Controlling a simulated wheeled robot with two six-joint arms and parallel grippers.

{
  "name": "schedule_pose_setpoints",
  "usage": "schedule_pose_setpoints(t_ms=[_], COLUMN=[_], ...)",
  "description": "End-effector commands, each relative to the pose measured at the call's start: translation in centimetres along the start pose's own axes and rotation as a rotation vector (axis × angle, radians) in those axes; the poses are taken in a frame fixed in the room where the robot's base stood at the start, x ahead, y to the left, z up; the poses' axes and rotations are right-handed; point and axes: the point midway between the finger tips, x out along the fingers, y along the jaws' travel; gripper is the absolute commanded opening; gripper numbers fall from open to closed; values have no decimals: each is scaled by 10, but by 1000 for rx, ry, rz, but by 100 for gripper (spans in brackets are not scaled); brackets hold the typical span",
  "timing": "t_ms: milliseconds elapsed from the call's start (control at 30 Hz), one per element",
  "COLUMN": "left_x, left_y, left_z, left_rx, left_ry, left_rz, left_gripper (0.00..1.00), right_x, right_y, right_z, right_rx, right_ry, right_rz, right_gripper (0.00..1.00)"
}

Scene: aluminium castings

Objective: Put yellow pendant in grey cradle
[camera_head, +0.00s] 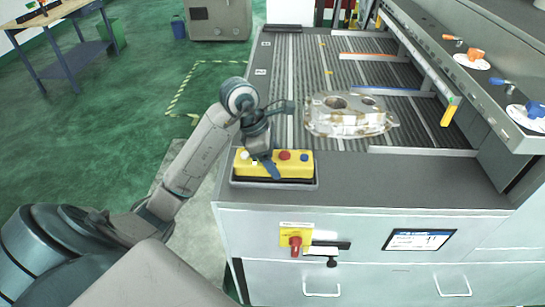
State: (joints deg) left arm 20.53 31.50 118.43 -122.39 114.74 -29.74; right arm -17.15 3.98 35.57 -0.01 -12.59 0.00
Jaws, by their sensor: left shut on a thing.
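The yellow pendant (297,170) is a flat box with red, blue and light buttons on top, at the front left corner of the grey bench top. My left gripper (270,166) reaches down over it from above and is shut on it, hiding part of its left half. The grey cradle (318,185) is a shallow dark-lined tray directly below the pendant. Its rim shows along the front and right side. The pendant looks level and lined up with the cradle; I cannot tell whether it rests inside or is held just above. My right gripper is not in view.
A metal casting (348,122) lies on the ribbed conveyor (300,60) behind the pendant. The grey bench top (410,185) to the right is clear. A sloping panel (440,45) with knobs borders the right. A red knob (295,243) sits on the front face.

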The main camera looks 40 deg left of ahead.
Motion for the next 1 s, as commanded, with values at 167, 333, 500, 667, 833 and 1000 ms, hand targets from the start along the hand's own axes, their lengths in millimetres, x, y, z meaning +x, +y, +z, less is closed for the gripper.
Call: schedule_pose_setpoints(t_ms=[167,333,500,667,833,1000], left_x=[3,3,2,-4,-35,-74], left_y=[0,0,0,0,2,1], left_z=[-1,-1,-1,1,0,0], left_rx=[0,0,0,0,2,2], left_ry=[0,0,0,0,2,2], left_rz=[0,0,0,0,6,6], left_gripper=[66,83,83,83,83,83], right_x=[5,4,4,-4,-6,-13], right_y=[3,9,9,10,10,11], right_z=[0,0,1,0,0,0], right_rx=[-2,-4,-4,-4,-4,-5], right_ry=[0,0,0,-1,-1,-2], right_rz=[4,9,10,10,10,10], right_gripper=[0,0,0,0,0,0])
